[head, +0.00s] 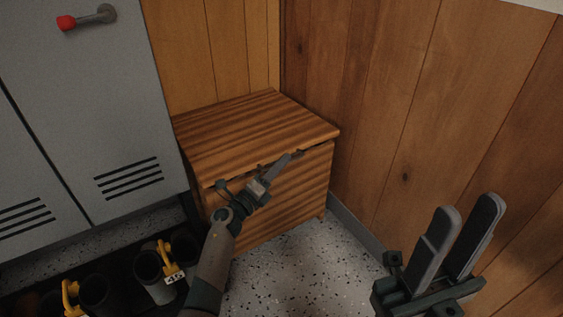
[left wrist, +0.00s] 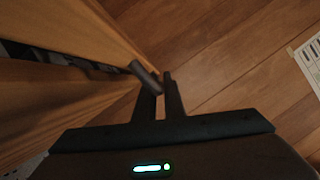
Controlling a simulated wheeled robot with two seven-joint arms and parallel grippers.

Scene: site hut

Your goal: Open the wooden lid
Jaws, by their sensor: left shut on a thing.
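The wooden lid (head: 255,128) is a striped brown board on top of a wooden chest (head: 288,200) in the corner. A dark gap shows under its front edge near the right, and it looks nearly level. My left gripper (head: 292,158) is at the lid's front edge. In the left wrist view my left gripper (left wrist: 160,82) is shut on a dark grey bar-like handle (left wrist: 145,76) beside the wood. Most of the handle is hidden in the head view by the gripper. My right gripper (head: 467,212) is open and empty at the lower right, away from the chest.
A grey locker (head: 85,110) with a red-tipped handle stands left of the chest. Boots (head: 155,275) with yellow parts stand on a dark tray at the lower left. Wood-panelled walls (head: 410,100) close in behind and right. Speckled floor (head: 295,270) is clear before the chest.

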